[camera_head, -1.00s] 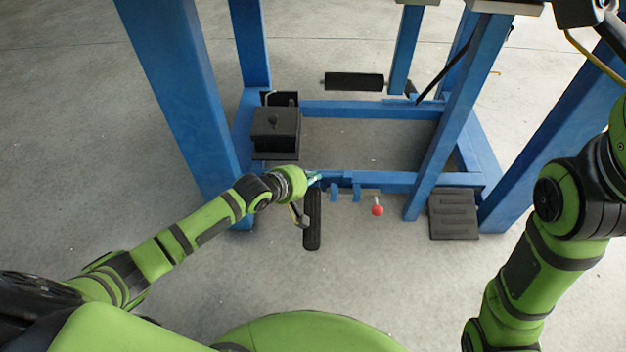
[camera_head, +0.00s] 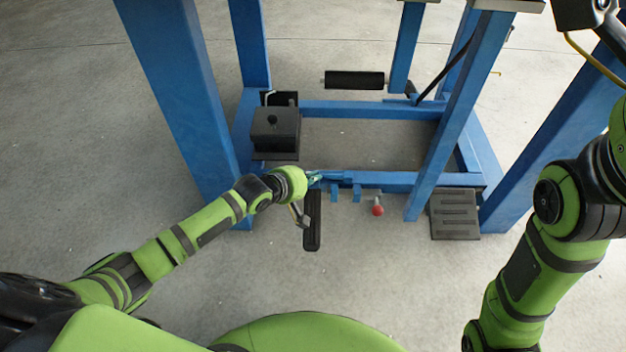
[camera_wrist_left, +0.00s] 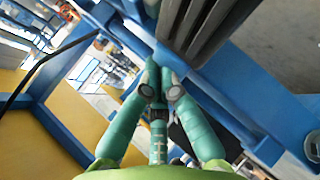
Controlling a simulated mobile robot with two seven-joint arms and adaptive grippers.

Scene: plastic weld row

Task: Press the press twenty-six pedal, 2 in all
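A long narrow black pedal (camera_head: 312,222) sticks out toward me from the front bar of the blue press frame (camera_head: 385,180) in the head view. My left gripper (camera_head: 315,179) is at the bar, by the pedal's far end. In the left wrist view its teal fingers (camera_wrist_left: 160,82) are drawn together with nothing seen between them. A ribbed black part (camera_wrist_left: 205,25), likely the pedal, lies just beyond the fingertips; I cannot tell whether they touch. A wider ribbed black pedal (camera_head: 454,214) sits at the frame's right front. No label is readable on either pedal.
A red knob (camera_head: 378,210) sticks out from the front bar, right of the long pedal. A black box (camera_head: 275,132) sits on the frame's left side, and a black roller (camera_head: 354,81) lies behind. Blue posts rise at both sides. The grey floor in front is clear.

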